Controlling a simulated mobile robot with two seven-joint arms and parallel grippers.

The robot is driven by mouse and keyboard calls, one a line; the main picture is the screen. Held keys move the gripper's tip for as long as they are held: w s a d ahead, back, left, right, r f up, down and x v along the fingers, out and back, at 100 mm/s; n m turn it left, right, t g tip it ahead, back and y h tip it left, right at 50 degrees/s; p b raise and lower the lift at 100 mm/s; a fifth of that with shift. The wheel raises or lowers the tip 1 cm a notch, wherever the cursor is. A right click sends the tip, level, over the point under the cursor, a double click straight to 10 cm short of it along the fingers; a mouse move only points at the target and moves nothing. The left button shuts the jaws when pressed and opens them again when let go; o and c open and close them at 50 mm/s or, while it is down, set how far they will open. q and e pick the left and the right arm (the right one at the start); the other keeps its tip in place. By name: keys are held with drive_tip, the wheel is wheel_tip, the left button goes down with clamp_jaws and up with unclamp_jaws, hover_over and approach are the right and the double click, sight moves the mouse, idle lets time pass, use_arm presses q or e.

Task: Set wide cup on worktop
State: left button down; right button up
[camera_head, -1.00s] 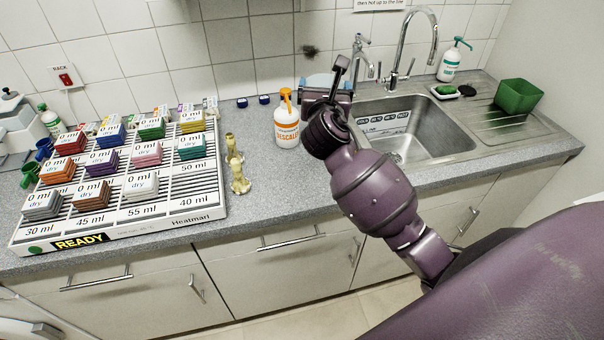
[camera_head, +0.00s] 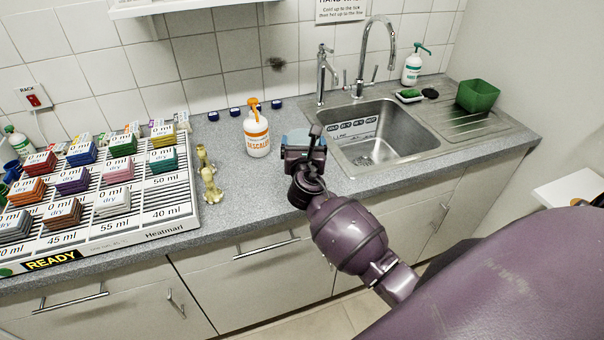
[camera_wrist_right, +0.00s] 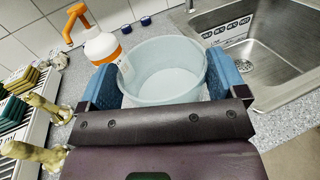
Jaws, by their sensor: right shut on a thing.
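The wide cup is a pale, see-through blue vessel with a wide round rim. In the right wrist view the wide cup (camera_wrist_right: 165,78) is upright between the blue fingers of my right gripper (camera_wrist_right: 160,85), which is shut on it. It looks empty. In the head view my right gripper (camera_head: 303,145) is over the grey worktop (camera_head: 240,205), just left of the sink, and mostly hides the cup. I cannot tell whether the cup's base touches the worktop. My left gripper is not in view.
A descaler bottle (camera_head: 256,135) with an orange top stands just left of the cup. The sink (camera_head: 385,140) is to the right. Two yellowish fittings (camera_head: 211,185) stand beside the white heating rack (camera_head: 150,225). Worktop in front of the bottle is clear.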

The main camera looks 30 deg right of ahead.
wheel_tip(320, 180, down, 10)
drive_tip(key=b, duration=0.2)
drive_tip(key=shift+b, duration=0.3)
drive_tip(key=shift+f, duration=0.1)
drive_tip(key=o, duration=0.7)
